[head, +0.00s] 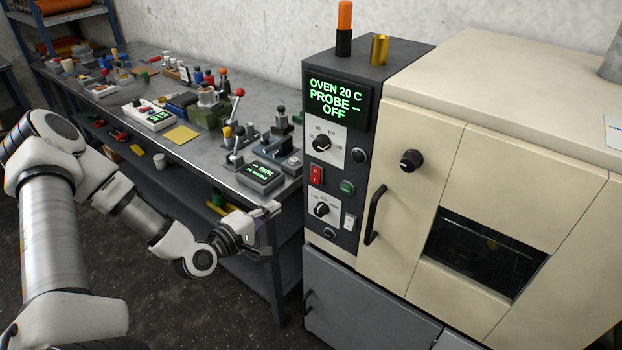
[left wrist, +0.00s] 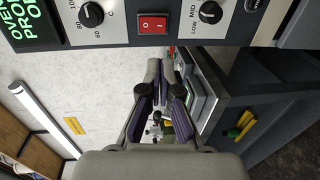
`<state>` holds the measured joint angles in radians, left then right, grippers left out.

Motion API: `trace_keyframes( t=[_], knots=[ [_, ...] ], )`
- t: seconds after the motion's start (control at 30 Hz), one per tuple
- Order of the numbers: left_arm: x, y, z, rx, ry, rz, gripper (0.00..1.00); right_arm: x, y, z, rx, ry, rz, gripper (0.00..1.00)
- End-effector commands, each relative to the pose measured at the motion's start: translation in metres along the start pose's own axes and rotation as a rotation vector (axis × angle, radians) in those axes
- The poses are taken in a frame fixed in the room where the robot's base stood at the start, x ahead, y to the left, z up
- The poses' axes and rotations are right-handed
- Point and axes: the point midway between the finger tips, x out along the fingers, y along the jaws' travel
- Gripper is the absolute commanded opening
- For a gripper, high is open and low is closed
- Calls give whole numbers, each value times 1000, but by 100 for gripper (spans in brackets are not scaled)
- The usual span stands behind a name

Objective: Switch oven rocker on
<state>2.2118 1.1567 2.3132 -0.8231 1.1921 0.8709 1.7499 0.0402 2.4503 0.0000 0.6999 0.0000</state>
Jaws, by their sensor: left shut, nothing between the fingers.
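The oven control panel (head: 329,180) carries a red rocker (head: 316,175) below the upper dial. The rocker also shows in the left wrist view (left wrist: 153,24), near the top, with marks on its face. The green display (head: 336,100) reads OVEN 20 C, PROBE --, OFF. My left gripper (head: 270,210) is in front of the bench edge, left of the panel and lower than the rocker, apart from it. In the left wrist view its fingers (left wrist: 162,70) are together and empty, with the rocker beyond their tips. My right gripper is not in view.
Dials (head: 321,142), a green button (head: 347,187) and a white switch (head: 349,220) surround the rocker. The oven door handle (head: 376,215) sticks out to the right. A bench (head: 150,80) with many instruments stands at the left. The floor in front is clear.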

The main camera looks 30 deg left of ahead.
Motion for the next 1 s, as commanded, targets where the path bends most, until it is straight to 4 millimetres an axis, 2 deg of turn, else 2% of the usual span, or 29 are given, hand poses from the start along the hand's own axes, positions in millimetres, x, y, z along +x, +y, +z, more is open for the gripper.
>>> trace_keyframes(
  t=[0.2,0.37,0.57,0.8,1.0],
  knots=[
    [2,-2,0,3,-1,-2,0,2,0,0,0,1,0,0],
    [17,-4,1,8,-4,-5,0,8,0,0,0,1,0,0],
    [54,-3,2,11,-7,-3,0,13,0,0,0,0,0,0],
    [106,0,2,9,-6,-3,0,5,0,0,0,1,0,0],
    [134,-1,1,5,-2,-4,0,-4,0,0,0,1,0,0]
  ],
)
